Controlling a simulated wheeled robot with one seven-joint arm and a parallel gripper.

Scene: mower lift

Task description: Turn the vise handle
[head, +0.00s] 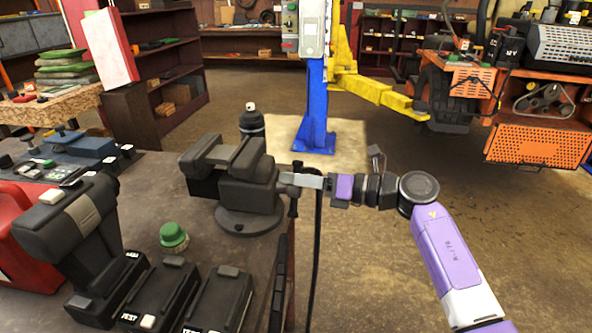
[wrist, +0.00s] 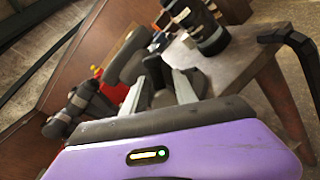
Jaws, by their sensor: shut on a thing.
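The dark grey vise (head: 250,182) is mounted at the right edge of the workbench, its jaws toward the left. Its handle (head: 296,172) is a thin dark bar, standing about upright at the vise's right end. My gripper (head: 297,180) reaches in from the right, level, with its grey fingers shut on the handle. In the wrist view, the two fingers of my gripper (wrist: 160,90) stand on either side of the dark vise parts. The exact contact on the handle is partly hidden by the fingers.
A black bottle (head: 251,122) stands behind the vise. A cordless drill (head: 75,235), battery packs (head: 158,296) and a green-capped item (head: 173,237) crowd the bench (head: 262,262) at left. A thin black bar (head: 314,255) hangs below my gripper. Open floor lies right.

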